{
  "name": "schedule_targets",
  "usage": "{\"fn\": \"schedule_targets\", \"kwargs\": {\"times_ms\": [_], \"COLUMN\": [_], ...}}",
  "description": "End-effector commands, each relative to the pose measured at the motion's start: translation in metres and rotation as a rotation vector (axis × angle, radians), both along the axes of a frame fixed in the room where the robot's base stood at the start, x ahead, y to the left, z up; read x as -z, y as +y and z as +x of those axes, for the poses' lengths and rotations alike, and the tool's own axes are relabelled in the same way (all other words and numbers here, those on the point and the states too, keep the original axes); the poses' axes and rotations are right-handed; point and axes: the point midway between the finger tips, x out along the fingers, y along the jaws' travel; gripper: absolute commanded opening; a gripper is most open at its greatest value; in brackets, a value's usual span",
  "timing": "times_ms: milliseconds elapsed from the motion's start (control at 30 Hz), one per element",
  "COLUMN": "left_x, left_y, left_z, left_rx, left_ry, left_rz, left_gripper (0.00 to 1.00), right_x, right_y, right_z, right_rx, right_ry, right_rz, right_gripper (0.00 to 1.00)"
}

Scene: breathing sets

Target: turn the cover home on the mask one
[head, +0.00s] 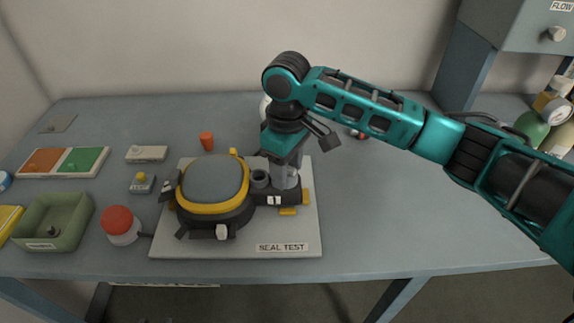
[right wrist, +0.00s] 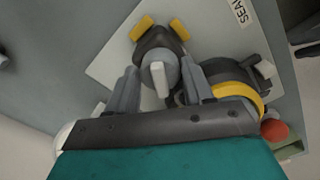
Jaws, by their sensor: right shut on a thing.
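The mask lies face up on the pale board marked SEAL TEST (head: 240,245); its grey visor (head: 213,180) sits in a yellow ring and dark frame. A dark unit with yellow tabs (head: 290,198) lies right beside the visor; I cannot tell how they join. In the right wrist view, a round grey cover with a pale raised bar (right wrist: 159,80) sits at this dark unit (right wrist: 158,40). My right gripper (head: 285,181) comes down over it, its two grey fingers on either side, shut on the cover. The cover's seat is largely hidden. My left gripper is not in view.
Bottles stand at the far right. The table right of the board is clear.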

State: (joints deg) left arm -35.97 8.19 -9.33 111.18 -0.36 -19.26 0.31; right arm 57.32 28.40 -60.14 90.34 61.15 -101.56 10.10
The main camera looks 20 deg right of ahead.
Motion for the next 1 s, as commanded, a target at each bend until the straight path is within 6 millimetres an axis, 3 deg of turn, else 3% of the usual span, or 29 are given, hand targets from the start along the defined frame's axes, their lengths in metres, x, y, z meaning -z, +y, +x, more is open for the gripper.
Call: {"fn": "schedule_targets", "kwargs": {"times_ms": [233, 267, 567, 833, 1000], "left_x": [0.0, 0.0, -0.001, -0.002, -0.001], "left_y": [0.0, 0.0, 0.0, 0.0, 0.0], "left_z": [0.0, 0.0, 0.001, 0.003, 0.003], "left_rx": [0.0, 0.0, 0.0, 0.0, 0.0], "left_ry": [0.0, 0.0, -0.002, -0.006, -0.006], "left_rz": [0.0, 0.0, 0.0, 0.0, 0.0], "left_gripper": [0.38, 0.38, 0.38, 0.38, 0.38], "right_x": [-0.001, -0.001, -0.001, -0.002, -0.019], "right_y": [0.0, 0.0, 0.0, 0.0, 0.001], "right_z": [0.001, 0.001, 0.001, 0.0, 0.001], "right_rx": [0.036, 0.036, 0.033, 0.033, 0.031], "right_ry": [-0.003, -0.003, -0.002, -0.002, -0.005], "right_rz": [0.001, 0.001, 0.001, 0.001, 0.002], "right_gripper": [0.31, 0.52, 0.81, 0.81, 0.81]}}
